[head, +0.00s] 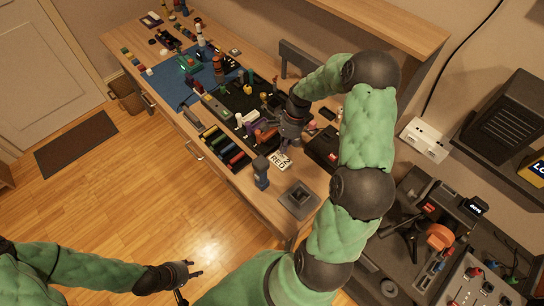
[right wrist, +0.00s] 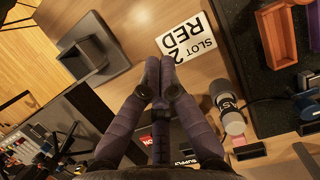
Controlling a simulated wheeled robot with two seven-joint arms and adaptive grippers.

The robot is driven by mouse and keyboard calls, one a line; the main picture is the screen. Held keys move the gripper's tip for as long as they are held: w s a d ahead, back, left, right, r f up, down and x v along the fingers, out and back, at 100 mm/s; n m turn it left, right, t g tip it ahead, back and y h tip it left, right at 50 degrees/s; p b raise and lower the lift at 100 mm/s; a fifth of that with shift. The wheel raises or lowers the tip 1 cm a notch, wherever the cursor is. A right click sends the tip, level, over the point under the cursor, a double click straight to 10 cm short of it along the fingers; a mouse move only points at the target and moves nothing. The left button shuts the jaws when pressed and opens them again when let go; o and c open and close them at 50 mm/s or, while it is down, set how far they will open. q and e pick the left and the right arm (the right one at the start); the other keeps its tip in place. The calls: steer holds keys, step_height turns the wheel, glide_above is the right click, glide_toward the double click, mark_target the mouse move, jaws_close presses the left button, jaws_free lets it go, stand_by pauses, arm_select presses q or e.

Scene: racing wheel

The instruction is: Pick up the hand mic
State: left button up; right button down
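A grey cylinder with a rounded head and dark lettering (right wrist: 230,115), which looks like the hand mic, lies on the wooden desk in the right wrist view. It is to the right of my right gripper (right wrist: 160,68) and apart from it. My right gripper's fingertips are together with nothing visible between them. In the head view my right gripper (head: 287,146) is low over the desk near the "SLOT 2 RED" card (head: 280,161) and hides part of what is beneath it.
A square dark holder (head: 298,200) is at the desk's near end. A dark upright object (head: 261,172) stands at the front edge. A black box (head: 323,147) is to the right of the right gripper. Black trays and a blue mat (head: 184,75) crowd the desk further back.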

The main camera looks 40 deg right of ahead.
mark_target(259, 181)
steer(key=b+x, duration=0.1)
steer(key=x, duration=0.9)
steer(key=shift+s+a+r, duration=0.1)
steer(key=shift+s, duration=0.05)
steer(key=a, duration=0.3)
steer(key=shift+r, duration=0.1)
steer(key=shift+s+a, duration=0.1)
steer(key=shift+a, duration=0.35)
steer(key=a, duration=0.6)
steer(key=shift+s, duration=0.25)
